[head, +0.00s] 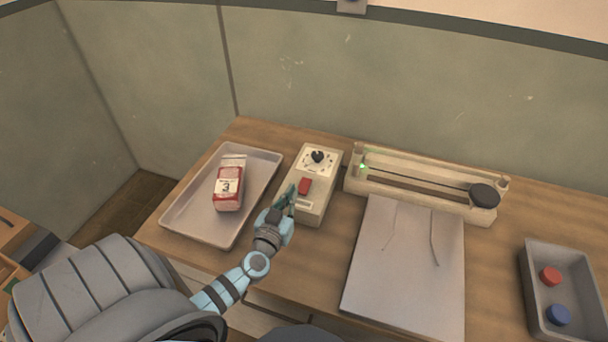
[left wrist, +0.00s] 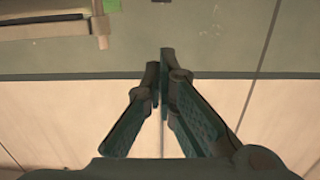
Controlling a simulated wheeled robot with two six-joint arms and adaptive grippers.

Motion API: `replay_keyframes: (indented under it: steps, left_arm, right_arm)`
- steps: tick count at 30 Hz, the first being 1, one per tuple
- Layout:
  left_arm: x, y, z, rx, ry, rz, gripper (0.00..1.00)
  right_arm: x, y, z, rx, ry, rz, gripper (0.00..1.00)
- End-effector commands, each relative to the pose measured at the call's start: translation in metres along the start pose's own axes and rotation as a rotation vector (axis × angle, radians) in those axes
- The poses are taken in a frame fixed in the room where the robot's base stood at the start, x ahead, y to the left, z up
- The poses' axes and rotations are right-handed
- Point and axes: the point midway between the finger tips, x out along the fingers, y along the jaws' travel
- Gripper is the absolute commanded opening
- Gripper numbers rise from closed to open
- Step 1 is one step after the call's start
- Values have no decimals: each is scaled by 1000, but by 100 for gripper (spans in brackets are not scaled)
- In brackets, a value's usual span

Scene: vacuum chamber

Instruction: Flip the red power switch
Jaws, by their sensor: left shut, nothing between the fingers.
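The red power switch (head: 304,186) sits on the top face of a cream control box (head: 314,207), below a black dial (head: 318,156). My left gripper (head: 290,193) is shut and empty, its fingertips just left of the switch in the head view. I cannot tell whether they touch the switch or the box. In the left wrist view the fingers (left wrist: 161,68) converge at their tips, and the switch does not show there. My right gripper is not in view.
A grey tray (head: 186,216) with a red-and-white packet (head: 229,187) lies left of the box. A long sealer (head: 424,193) with a lit green light (head: 362,167) stands right, behind a grey sheet (head: 408,270). A grey bin (head: 573,252) holds red and blue knobs.

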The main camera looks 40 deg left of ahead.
Motion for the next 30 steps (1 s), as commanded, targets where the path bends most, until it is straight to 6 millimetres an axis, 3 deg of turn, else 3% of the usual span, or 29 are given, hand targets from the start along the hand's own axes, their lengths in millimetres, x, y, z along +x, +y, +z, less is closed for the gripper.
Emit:
replay_keyframes:
  steps: [7,14,15,19,30]
  left_arm:
    - [46,0,-2,-1,2,-1,0]
    - [96,0,4,-2,2,0,0]
    - [96,0,18,-2,0,0,0]
    - [100,0,36,-1,0,1,0]
    - [102,0,39,-1,0,1,0]
  right_arm:
    - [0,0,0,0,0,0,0]
    - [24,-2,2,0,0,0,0]
    - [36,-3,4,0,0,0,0]
    - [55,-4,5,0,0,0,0]
    - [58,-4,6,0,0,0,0]
